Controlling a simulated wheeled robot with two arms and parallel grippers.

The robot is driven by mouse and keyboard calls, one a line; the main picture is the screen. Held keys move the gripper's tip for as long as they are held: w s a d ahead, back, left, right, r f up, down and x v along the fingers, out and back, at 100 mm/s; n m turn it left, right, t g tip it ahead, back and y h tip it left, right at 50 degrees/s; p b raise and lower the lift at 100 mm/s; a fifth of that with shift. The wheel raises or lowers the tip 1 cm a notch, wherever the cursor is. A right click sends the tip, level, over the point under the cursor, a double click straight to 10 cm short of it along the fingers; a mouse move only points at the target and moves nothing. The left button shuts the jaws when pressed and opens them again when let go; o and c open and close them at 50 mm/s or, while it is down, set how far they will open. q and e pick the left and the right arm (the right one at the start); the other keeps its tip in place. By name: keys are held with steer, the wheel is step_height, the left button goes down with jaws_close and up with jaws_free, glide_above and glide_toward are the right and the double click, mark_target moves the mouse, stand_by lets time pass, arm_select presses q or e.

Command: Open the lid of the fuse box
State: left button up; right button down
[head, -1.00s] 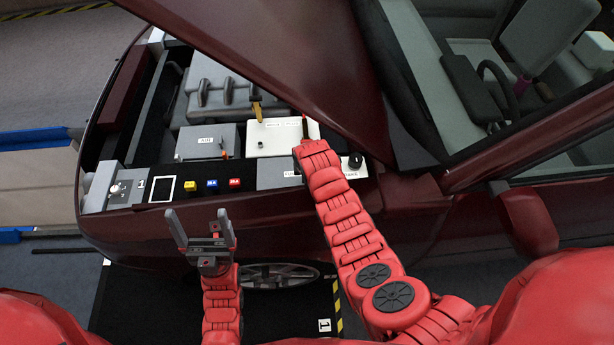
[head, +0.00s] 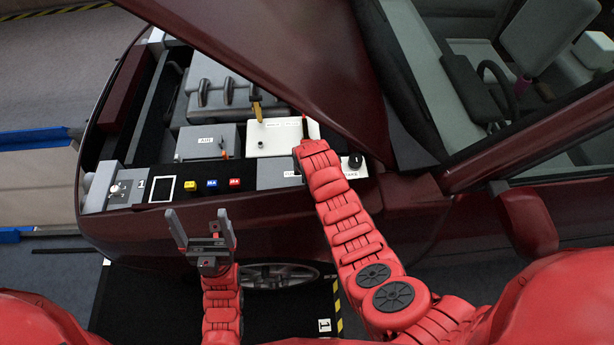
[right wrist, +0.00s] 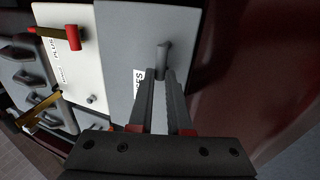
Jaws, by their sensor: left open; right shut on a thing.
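The fuse box (head: 272,174) is a grey box at the front edge of the engine bay, partly covered by my right arm in the head view. In the right wrist view its flat grey lid (right wrist: 122,50) carries a partly hidden white label (right wrist: 138,88) and a small grey handle (right wrist: 163,54). My right gripper (right wrist: 162,78) is shut on this handle. The lid looks closed, but its edge is hard to judge. In the head view the right fingers are hidden behind the arm.
The grey air box (head: 207,142) and coloured fuses (head: 211,184) are to the left. The raised hood (head: 270,50) hangs over the bay close to my right arm. A black knob (head: 355,161) is at right.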

steer(key=r+b, duration=0.1)
steer(key=b, duration=0.1)
steer(key=w+r+b, duration=0.1)
steer(key=b, duration=0.1)
steer(key=shift+w+r+b, duration=0.25)
steer(key=shift+w+b, duration=0.05)
steer(key=shift+r, duration=0.5)
